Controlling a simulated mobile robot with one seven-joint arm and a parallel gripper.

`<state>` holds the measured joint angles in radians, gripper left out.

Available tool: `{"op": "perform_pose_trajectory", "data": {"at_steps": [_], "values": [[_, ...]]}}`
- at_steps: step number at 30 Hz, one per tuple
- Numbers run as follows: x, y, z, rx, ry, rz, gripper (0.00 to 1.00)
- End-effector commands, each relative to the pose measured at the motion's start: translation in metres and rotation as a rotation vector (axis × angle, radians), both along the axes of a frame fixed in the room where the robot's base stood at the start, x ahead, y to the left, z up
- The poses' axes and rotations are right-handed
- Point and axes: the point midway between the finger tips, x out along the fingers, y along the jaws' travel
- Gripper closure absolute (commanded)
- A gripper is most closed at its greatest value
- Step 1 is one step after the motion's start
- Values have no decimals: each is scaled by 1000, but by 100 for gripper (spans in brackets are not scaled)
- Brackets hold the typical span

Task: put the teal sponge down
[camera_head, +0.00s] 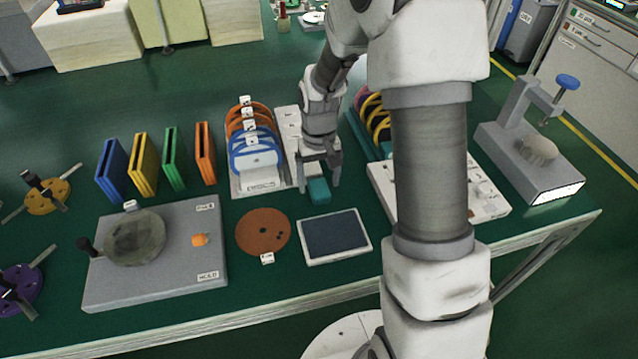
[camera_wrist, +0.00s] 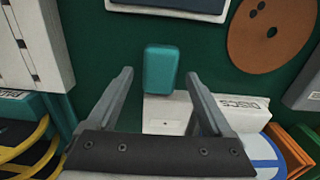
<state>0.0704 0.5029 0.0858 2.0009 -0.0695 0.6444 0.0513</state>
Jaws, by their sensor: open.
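The teal sponge (camera_head: 319,192) is a small rounded block below my gripper, on or just above the green bench top. It also shows in the wrist view (camera_wrist: 161,68). My gripper (camera_head: 319,175) points down and is open. In the wrist view its fingertips (camera_wrist: 159,75) stand either side of the sponge, with a visible gap on both sides. The sponge's near end meets the edge of a white block (camera_wrist: 165,115); I cannot tell whether it touches it.
A disc rack (camera_head: 256,182) stands left of the gripper. A dark-topped tray (camera_head: 334,236) and a brown disc (camera_head: 263,231) lie in front. A white box (camera_head: 470,196) and my arm are to the right. Bare green bench shows between the sponge and the tray.

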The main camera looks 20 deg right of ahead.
Motion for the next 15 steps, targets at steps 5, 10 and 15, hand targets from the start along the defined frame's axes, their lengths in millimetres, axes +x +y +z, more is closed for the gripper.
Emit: {"op": "perform_pose_trajectory", "data": {"at_steps": [5, 10, 15], "values": [[1, 0, 45, 0, -6, -1, 15], [1, 0, 77, 1, -4, -1, 15], [1, 0, 95, 0, -2, 0, 15]]}}
